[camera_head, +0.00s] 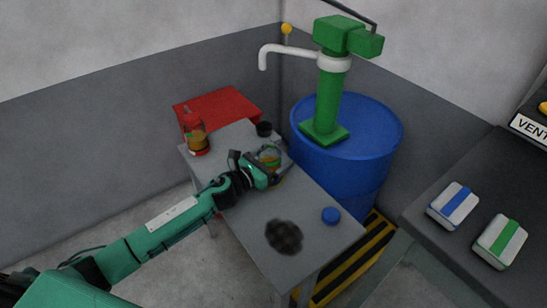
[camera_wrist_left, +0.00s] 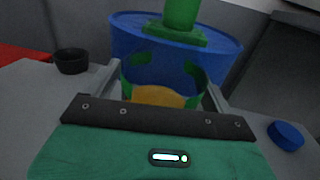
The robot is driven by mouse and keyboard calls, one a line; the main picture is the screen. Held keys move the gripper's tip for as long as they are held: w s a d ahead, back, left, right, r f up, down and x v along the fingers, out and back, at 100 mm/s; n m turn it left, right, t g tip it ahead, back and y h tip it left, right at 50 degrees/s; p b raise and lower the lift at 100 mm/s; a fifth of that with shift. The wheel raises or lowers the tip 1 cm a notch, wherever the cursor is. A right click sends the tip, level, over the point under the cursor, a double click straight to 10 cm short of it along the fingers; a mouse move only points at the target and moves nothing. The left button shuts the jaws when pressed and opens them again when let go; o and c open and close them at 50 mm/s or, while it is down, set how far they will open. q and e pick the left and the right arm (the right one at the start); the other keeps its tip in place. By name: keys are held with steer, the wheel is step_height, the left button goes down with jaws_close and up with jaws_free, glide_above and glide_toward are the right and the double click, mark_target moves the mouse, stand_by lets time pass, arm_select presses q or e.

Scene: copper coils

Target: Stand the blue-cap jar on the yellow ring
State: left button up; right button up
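A clear jar with green patches and orange contents (camera_head: 269,153) is at my left gripper, near the back right edge of the grey table. In the left wrist view the jar (camera_wrist_left: 160,95) stands upright between the two fingers, which meet its sides. My left gripper (camera_head: 265,168) appears shut on it. I see no cap on this jar; a loose blue cap (camera_head: 331,215) lies near the table's right corner. A small yellow patch (camera_head: 279,182) shows beside the gripper; I cannot tell whether it is the ring. My right gripper is not in view.
A red-topped jar (camera_head: 195,134) and a black cup (camera_head: 264,128) stand on the grey table (camera_head: 240,222). A dark round patch (camera_head: 284,237) is at the front. A blue drum (camera_head: 345,155) with a green pump (camera_head: 330,100) stands close behind.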

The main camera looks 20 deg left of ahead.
arm_select(q)
steer(key=shift+r, duration=0.1)
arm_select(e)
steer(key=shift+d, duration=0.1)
arm_select(q)
steer(key=shift+s+a, duration=0.15)
steer(key=shift+s, duration=0.15)
steer(key=v, duration=1)
steer(key=shift+s, duration=0.15)
steer(key=shift+s+a, duration=0.25)
steer(key=shift+s, duration=0.25)
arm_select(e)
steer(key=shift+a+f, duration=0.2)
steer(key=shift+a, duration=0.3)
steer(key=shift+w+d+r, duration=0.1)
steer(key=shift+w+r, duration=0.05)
